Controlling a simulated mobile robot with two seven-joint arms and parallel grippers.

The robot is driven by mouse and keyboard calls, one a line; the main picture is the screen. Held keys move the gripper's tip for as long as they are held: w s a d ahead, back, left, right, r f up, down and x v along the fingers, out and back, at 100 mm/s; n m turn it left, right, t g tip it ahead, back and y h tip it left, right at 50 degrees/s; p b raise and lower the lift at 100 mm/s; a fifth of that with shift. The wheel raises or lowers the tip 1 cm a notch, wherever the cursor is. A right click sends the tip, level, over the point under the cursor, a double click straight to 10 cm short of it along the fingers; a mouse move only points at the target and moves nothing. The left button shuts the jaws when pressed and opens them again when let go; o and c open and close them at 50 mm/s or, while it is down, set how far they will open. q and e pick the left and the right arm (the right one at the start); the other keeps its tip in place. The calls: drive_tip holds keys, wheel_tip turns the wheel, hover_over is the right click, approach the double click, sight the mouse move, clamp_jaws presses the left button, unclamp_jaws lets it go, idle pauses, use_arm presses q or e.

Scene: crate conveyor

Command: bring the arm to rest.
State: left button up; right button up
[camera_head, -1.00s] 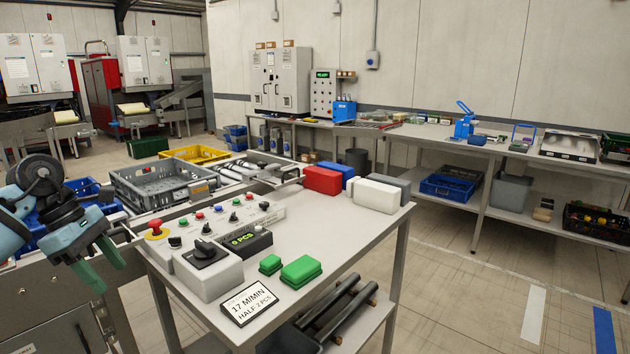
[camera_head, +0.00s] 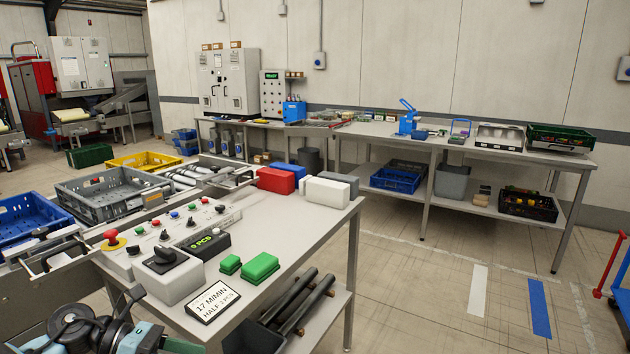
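My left arm shows only as a dark and teal wrist part at the bottom left of the head view, below the near edge of the control table (camera_head: 290,262). My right arm and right gripper are not in view.
The table holds a control box with a black knob (camera_head: 167,272), a sign (camera_head: 213,301), green blocks (camera_head: 260,267) and red, white and grey boxes. A grey crate (camera_head: 112,197) sits on the conveyor beside a blue crate (camera_head: 25,222).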

use_arm(q)
drive_tip(key=s+d+f+n+t+h+p, duration=0.1)
drive_tip(key=s+d+f+n+t+h, duration=0.2)
drive_tip(key=d+n, duration=0.45)
drive_tip(key=s+a+f+m+t+y+p, duration=0.1)
drive_tip(key=s+f+m+y, duration=0.6)
drive_tip(key=s+f+m, duration=0.4)
drive_tip(key=s+a+f+m+t+y+p, duration=0.2)
drive_tip(key=s+f+m+y, duration=0.5)
drive_tip(key=s+m, duration=1.1)
wheel_tip(320, 180, down, 4)
drive_tip(key=m, duration=0.6)
drive_tip(key=shift+s+r+t+y, duration=0.15)
drive_tip(key=shift+s+t+y, duration=0.15)
drive_tip(key=shift+s, duration=0.1)
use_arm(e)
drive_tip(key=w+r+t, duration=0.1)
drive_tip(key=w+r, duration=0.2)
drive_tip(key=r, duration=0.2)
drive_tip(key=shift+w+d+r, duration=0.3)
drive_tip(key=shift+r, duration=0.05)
